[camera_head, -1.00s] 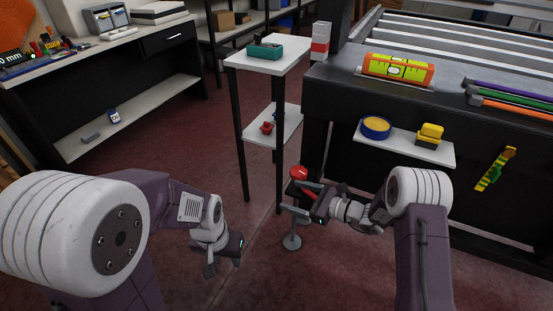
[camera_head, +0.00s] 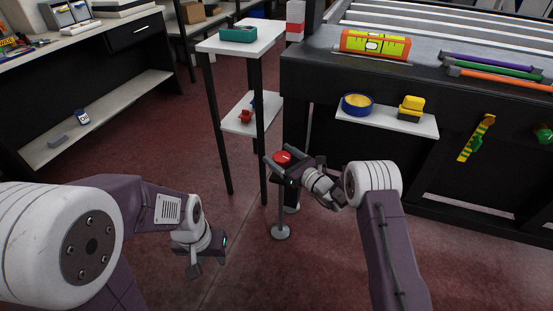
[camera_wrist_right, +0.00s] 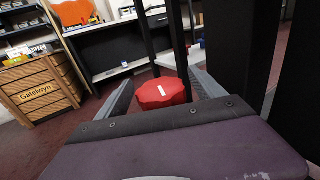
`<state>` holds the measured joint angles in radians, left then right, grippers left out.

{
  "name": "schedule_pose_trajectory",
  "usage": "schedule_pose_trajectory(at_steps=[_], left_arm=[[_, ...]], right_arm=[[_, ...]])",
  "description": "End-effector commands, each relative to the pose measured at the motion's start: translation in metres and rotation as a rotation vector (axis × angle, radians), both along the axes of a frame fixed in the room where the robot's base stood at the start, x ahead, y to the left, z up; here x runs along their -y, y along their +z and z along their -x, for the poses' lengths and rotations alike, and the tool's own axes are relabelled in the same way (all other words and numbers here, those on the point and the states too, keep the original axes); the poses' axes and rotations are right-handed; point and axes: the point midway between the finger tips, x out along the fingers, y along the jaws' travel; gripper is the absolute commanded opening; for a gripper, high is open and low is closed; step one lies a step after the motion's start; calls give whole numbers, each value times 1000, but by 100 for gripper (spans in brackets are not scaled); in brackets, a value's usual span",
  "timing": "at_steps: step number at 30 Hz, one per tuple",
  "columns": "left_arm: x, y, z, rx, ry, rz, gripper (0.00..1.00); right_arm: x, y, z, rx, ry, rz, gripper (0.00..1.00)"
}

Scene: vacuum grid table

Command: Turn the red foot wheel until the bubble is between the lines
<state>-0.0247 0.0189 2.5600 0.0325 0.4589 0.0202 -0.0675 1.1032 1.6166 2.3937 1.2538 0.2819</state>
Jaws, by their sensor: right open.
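The red foot wheel (camera_head: 283,158), a knob with a white mark, sits low by the near-left corner of the big dark table. In the right wrist view, the wheel (camera_wrist_right: 160,93) is between the two fingers of my right gripper (camera_wrist_right: 163,86), with a gap visible on the left. The right gripper is open; contact on the right side is unclear. The orange level (camera_head: 375,43) with a yellow-green vial lies on the table's front edge; its bubble (camera_head: 372,44) looks near the middle, too small to judge against the lines. My left gripper (camera_head: 208,258) hangs low, apart from everything.
A narrow stand (camera_head: 240,42) with a teal box (camera_head: 238,34) is just left of the wheel. A shelf (camera_head: 398,124) with a yellow roll and yellow block juts from the table front. A dark bench (camera_head: 110,60) is at left. The floor between is clear.

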Motion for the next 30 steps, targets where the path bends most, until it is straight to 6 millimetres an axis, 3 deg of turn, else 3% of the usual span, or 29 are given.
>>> schedule_pose_trajectory(at_steps=[3, 12, 14, 19, 30], left_arm=[[0, -10, 0, 0, 0, 0, 39], [0, -10, 0, 0, 0, 0, 39], [0, -10, 0, 0, 0, 0, 39], [0, -10, 0, 0, 0, 0, 39], [0, -13, 0, 0, 0, 0, 39]], right_arm=[[-9, -2, -10, 2, 0, 1, 79], [-13, 1, -13, -1, -1, 0, 79], [-13, 1, -13, -1, 0, 0, 65], [-13, 1, -13, -1, 0, 0, 17], [-13, 0, -12, 2, 83, 2, 16]])
